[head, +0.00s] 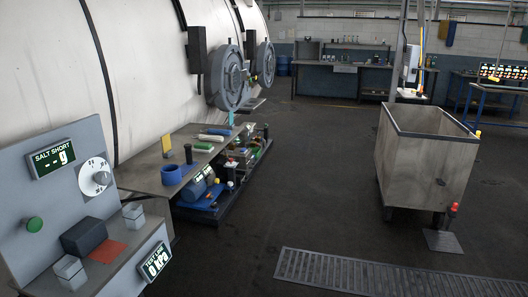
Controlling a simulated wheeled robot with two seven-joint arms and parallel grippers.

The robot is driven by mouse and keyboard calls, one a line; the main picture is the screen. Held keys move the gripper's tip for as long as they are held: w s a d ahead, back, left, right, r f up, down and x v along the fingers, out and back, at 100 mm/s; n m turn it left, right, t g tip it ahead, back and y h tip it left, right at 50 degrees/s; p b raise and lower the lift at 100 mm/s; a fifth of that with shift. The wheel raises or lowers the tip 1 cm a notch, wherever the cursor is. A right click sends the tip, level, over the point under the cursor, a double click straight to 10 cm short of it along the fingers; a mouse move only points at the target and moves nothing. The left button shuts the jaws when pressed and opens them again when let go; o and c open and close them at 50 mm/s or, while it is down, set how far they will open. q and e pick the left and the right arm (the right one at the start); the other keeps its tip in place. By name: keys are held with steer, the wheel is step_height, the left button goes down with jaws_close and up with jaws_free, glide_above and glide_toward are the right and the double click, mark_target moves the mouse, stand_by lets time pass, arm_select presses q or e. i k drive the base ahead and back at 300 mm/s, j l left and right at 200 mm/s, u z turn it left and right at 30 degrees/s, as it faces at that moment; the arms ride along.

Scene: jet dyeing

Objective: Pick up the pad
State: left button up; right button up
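A flat orange-red square (106,251) lies on the grey ledge (118,270) of the control panel at the lower left. It looks like a pad. A dark grey block (84,236) sits directly beside its left edge and may cover part of it. I cannot tell for sure which of these two is the pad. A small pale block (133,215) stands behind on the ledge, and another pale block (70,271) stands at the front left. Neither of my grippers is in view.
The panel (60,190) carries a white dial (95,177) and green button (34,224). Behind it a bench (150,175) holds a blue roll (171,174) and other items. A grey bin (422,160) stands right; a floor grate (390,277) lies in front. The middle floor is clear.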

mark_target(200, 147)
steer(key=i+l, duration=0.1)
steer(key=i, duration=1.35)
steer(key=i+l+u, duration=0.1)
steer(key=i+u, duration=0.35)
steer(key=i+l+u, duration=0.3)
steer(key=i+u, duration=0.2)
steer(key=i, duration=0.15)
steer(key=i+l+u, duration=0.45)
steer(key=i+l, duration=0.05)
